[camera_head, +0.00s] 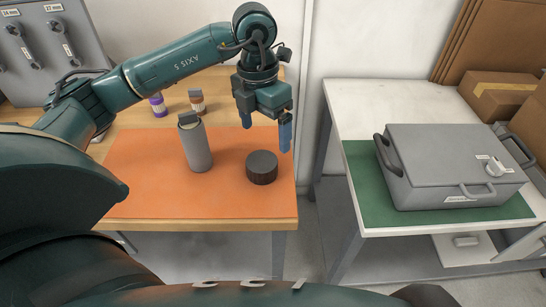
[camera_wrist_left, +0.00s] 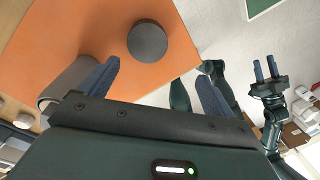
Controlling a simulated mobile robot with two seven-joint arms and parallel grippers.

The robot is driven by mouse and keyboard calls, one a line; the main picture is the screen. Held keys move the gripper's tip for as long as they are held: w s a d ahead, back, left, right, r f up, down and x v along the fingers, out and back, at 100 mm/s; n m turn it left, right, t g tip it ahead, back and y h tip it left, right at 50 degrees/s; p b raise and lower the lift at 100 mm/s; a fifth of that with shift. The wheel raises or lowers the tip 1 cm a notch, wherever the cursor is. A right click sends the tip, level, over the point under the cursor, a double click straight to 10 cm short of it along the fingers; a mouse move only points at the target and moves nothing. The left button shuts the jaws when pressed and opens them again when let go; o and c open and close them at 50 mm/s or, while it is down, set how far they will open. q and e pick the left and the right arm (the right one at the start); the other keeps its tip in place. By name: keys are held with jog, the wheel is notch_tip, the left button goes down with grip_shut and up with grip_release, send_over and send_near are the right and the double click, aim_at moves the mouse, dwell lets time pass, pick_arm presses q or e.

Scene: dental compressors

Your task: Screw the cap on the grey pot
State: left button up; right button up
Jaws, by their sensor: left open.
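The grey pot (camera_head: 198,148) stands upright on the orange mat (camera_head: 135,180), with a smaller darker piece at its top. In the left wrist view the pot (camera_wrist_left: 72,82) is at the left, partly hidden by my gripper. The dark round cap (camera_head: 262,168) lies on the mat to the right of the pot, apart from it; it also shows in the left wrist view (camera_wrist_left: 147,41). My left gripper (camera_head: 265,132) is open and empty above the cap, fingers pointing down. My right gripper (camera_wrist_left: 265,70) shows in the left wrist view, fingers apart and empty, away from the mat.
A purple-banded container (camera_head: 158,105) and a brown-topped one (camera_head: 197,101) stand behind the mat. A grey tool panel (camera_head: 50,50) is at back left. A grey case (camera_head: 450,165) sits on a green mat on the right table, across a gap. The front of the orange mat is clear.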

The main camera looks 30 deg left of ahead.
aim_at(262, 161)
pick_arm(q)
jog(key=shift+w+a+r+y, duration=0.2)
jog(key=shift+a+r+y, duration=0.05)
jog(key=shift+a, duration=0.25)
jog(key=shift+w+a+r+y, duration=0.15)
jog(key=shift+a+r+y, duration=0.1)
jog(key=shift+a, duration=0.2)
notch_tip(262, 161, down, 8)
jog(key=shift+d+f+p, duration=0.1)
jog(key=shift+p, duration=0.25)
jog(key=shift+s+d+f+p, duration=0.15)
jog(key=shift+f+p, duration=0.45)
jog(key=shift+f, duration=1.95)
jog(key=c, duration=1.1)
